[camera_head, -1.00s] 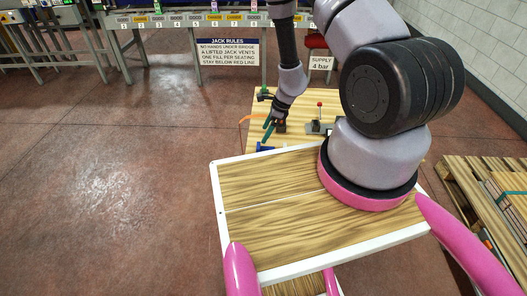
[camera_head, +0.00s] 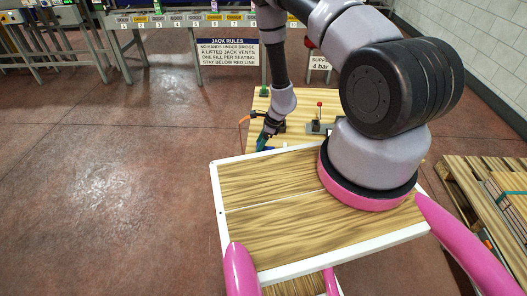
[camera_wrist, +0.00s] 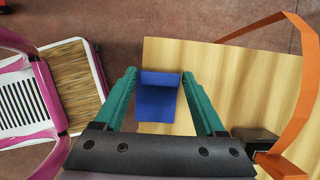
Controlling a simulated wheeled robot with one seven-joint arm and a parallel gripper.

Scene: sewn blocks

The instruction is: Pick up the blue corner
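The blue corner (camera_wrist: 157,103) lies on the light wooden table (camera_wrist: 205,60), near its left edge in the wrist view. It looks like two blue faces meeting at a fold. My gripper (camera_wrist: 159,76) is open, with one teal finger to each side of the blue corner in the picture and a gap on both sides. The wrist view does not clearly show the height between fingers and corner. In the head view my gripper (camera_head: 263,143) hangs over the near left part of the table and hides most of the corner.
An orange band (camera_wrist: 302,85) curves over the table's right side in the wrist view, by a dark block (camera_wrist: 254,137). A grey fixture with a red-knobbed lever (camera_head: 319,122) stands on the table. A sign (camera_head: 228,52) stands beyond.

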